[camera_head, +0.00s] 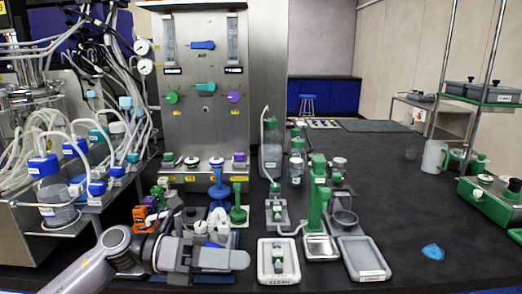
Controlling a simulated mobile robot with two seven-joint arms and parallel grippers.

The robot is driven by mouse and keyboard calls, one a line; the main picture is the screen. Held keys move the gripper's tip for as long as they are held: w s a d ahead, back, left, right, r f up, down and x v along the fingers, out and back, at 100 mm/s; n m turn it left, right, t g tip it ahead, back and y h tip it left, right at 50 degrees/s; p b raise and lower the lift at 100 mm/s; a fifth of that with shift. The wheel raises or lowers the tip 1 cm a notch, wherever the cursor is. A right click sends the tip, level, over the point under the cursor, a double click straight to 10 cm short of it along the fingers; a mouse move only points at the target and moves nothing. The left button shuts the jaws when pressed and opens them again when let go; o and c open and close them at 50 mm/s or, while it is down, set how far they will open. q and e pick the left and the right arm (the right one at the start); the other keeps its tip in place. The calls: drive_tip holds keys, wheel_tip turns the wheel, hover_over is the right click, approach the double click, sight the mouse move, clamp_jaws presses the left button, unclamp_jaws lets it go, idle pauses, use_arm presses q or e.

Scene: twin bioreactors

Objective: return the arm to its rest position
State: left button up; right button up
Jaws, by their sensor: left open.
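My left arm (75,275) comes in from the lower left and reaches right, low over the front of the dark bench. My left gripper (222,256) is open, its fingers pointing right, with nothing seen between them. It is in front of the rack of blue, white and green fittings (217,190) and hides part of that rack's base. The gripper ends a little left of the white tray marked CLEAN (278,275). My right gripper is out of view.
Bioreactor vessels with blue caps and tubing (57,190) crowd the left. A steel control panel (205,110) stands behind. A green stand (316,195) and a grey tray (365,272) are right of the gripper. A blue piece (433,252) lies on the mostly clear right bench (420,215).

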use_arm(q)
drive_tip(key=s+a+f+n+t+y+p, duration=0.1)
drive_tip(key=a+f+n+t+y, duration=0.35)
drive_tip(key=n, duration=0.65)
drive_tip(key=s+a+f+n+t+y+p, duration=0.1)
drive_tip(key=a+f+n+t+y, duration=0.1)
drive_tip(key=f+n+t, duration=0.75)
drive_tip(key=s+a+f+n+t+y+p, duration=0.1)
drive_tip(key=a+n+t+y, duration=0.25)
drive_tip(key=n, duration=1.05)
drive_tip(key=s+a+f+n+g+y, duration=0.2)
drive_tip(key=s+f+n+g, duration=0.1)
drive_tip(key=s+f, duration=0.4)
drive_tip(key=s+a+f+n+g+y+p, duration=0.1)
drive_tip(key=s+a+f+n+g+y, duration=0.2)
drive_tip(key=s+f+n, duration=0.2)
wheel_tip(320, 180, down, 2)
drive_tip(key=shift+s+a+f+n, duration=0.1)
drive_tip(key=shift+s+a+n, duration=0.2)
drive_tip(key=shift+s, duration=0.8)
